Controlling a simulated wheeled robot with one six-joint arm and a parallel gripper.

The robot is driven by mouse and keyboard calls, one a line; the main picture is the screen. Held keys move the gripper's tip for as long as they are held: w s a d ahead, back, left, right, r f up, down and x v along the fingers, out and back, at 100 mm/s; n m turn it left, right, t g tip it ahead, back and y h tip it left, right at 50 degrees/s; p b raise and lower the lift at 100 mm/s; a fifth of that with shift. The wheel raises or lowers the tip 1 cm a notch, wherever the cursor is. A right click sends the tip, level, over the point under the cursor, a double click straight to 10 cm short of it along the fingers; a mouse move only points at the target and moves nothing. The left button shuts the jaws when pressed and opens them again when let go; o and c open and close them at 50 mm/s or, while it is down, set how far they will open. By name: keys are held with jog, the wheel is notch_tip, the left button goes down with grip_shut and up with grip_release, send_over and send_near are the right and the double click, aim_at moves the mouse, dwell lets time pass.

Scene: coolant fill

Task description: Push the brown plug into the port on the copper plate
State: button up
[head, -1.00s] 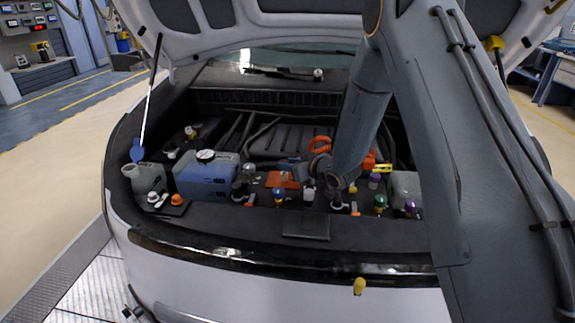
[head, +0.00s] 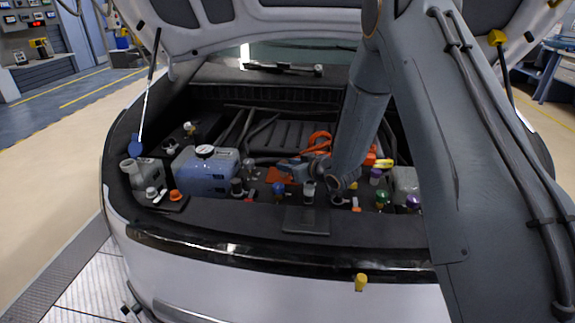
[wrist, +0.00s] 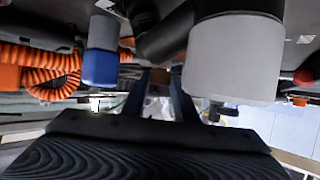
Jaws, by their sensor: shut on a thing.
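My gripper (head: 291,165) reaches left from the wrist over the middle of the engine bay in the head view. In the wrist view its two blue fingers (wrist: 160,88) are shut on a small brown piece, the brown plug (wrist: 158,76). The plug is too small to make out in the head view. An orange-copper plate (head: 277,177) lies just below and left of the fingers, partly hidden by them. I cannot see the port, nor tell whether the plug touches the plate.
A blue coolant tank (head: 207,174) stands to the left. Several capped necks line the front, including a blue cap (head: 278,188) and a green cap (head: 382,196). An orange hose (head: 319,138) lies behind the gripper. A dark flat pad (head: 306,219) is at the front edge.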

jog(key=shift+f, duration=0.25)
jog(key=o, duration=1.1)
jog(key=shift+r, duration=0.1)
jog(key=shift+s+d, duration=0.1)
jog(key=b+v, duration=0.1)
jog(key=v, duration=0.6)
jog(key=shift+s+d+r+b, duration=0.15)
jog(key=shift+s+b, duration=0.1)
jog(key=shift+b, duration=0.15)
